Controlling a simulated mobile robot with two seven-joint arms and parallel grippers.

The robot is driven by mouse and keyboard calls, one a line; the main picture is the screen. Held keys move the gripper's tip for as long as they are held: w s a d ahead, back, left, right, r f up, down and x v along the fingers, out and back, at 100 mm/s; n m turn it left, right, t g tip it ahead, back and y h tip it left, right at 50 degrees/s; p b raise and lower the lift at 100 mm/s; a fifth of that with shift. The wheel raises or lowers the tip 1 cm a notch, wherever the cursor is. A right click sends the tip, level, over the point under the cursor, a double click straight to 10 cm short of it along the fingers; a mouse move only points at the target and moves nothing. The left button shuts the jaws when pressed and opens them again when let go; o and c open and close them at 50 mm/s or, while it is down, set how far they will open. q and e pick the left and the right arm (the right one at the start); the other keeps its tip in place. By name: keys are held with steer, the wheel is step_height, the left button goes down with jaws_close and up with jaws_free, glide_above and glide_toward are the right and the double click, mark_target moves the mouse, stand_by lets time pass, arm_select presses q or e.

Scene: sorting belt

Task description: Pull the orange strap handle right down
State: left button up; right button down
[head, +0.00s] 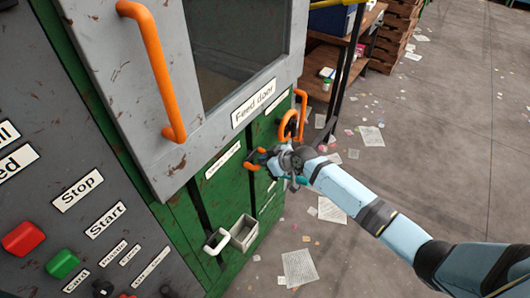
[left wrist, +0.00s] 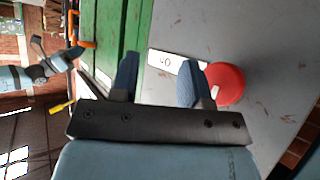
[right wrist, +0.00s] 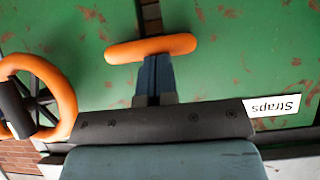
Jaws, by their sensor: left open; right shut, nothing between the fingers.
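In the head view the handle (head: 254,160) shows small at my right gripper (head: 268,161). My right gripper (right wrist: 156,60) is shut and empty, with its fingertips right at the bar's middle; I cannot tell whether they touch it.
An orange ring handle (right wrist: 45,95) is left of my right gripper. The feed door (head: 225,125) has a large orange handle (head: 157,75). A red button (left wrist: 225,86) is beside my left finger. A grey bin (head: 243,233) hangs below. Papers litter the floor (head: 430,150).

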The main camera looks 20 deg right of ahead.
arm_select(q)
step_height(320, 180, down, 9)
steer(key=w+d+b, duration=0.1)
steer(key=b, duration=1.3)
steer(key=shift+w+d, duration=0.15)
steer(key=shift+d, duration=0.05)
arm_select(e)
step_height(320, 180, down, 20)
steer(key=shift+f, duration=0.2)
arm_select(q)
steer(key=shift+r, duration=0.2)
arm_select(e)
steer(key=shift+r, duration=0.1)
arm_select(q)
steer(key=p, duration=0.2)
steer(key=s+r+p, duration=0.1)
steer(key=p, duration=0.1)
steer(key=shift+d+r+n+p, duration=0.15)
steer(key=shift+d+n+p, duration=0.15)
steer(key=shift+d+p, duration=0.1)
arm_select(e)
steer(key=w+a+r+v, duration=0.1)
steer(key=r+v, duration=0.1)
steer(key=v, duration=1.1)
steer(key=shift+w, duration=0.15)
